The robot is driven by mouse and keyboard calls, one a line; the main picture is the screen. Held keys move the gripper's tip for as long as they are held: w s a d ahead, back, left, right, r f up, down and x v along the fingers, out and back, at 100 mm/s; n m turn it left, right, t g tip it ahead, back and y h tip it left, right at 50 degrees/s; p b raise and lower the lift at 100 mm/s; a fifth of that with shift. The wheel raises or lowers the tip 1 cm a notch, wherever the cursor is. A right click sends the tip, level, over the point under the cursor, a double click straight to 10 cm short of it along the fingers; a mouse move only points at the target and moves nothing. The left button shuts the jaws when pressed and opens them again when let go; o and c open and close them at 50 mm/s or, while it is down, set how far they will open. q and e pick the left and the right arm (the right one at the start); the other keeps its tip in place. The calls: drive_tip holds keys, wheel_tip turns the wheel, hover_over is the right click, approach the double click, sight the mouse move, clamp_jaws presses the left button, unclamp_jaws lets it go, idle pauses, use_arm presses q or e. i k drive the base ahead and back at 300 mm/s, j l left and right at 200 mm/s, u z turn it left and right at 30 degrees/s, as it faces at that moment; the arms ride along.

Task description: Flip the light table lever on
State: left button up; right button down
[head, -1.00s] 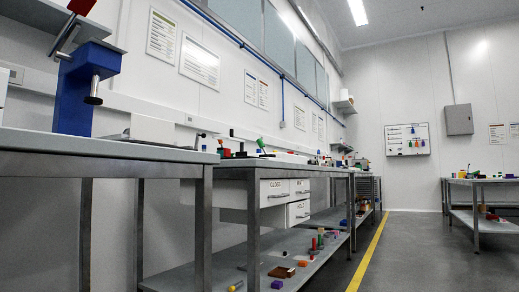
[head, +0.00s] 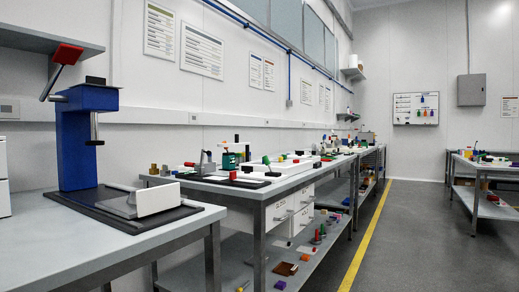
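No lever that I can clearly tell as the light table's shows. A white, low, flat fixture (head: 290,163) lies on the middle bench (head: 262,188) with small coloured pieces around it; I cannot tell whether it is the light table. A blue press (head: 78,140) stands on the near left bench (head: 70,240), with a tilted arm ending in a red block (head: 68,54). A white block (head: 158,199) lies on the dark base plate in front of the press. Neither of my grippers is in view.
A teal device (head: 230,161) and several small parts crowd the middle bench. Drawers (head: 290,215) hang below it, and loose pieces lie on its lower shelf. A grey floor (head: 420,240) with a yellow line (head: 368,235) runs clear between the benches and the right-hand table (head: 485,167).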

sight(267, 161)
drive_tip(key=i+l+u, duration=0.35)
drive_tip(key=i, duration=0.2)
drive_tip(key=i+l+u, duration=0.35)
drive_tip(key=i, duration=0.15)
